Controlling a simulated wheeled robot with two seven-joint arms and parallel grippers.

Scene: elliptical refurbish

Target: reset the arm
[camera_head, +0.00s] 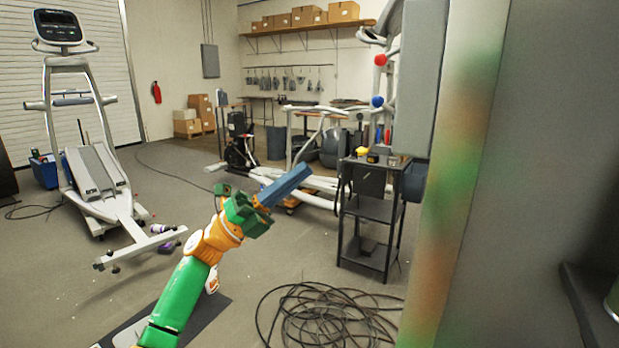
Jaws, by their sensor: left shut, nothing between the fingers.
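My left arm comes in from the bottom, green and orange, and reaches up toward the middle of the view. Its left gripper (289,184) has blue-grey fingers that are shut with nothing between them. They point up and to the right, in the air in front of the workshop floor. The fingers overlap the view of the elliptical parts behind, and I see no contact with anything. My right gripper is not in view.
A small black shelf cart (373,210) stands right of the gripper. Coiled black cable (325,318) lies on the floor below. An elliptical machine (92,165) stands at left. A large grey panel (545,150) blocks the right side. Floor at centre left is mostly clear.

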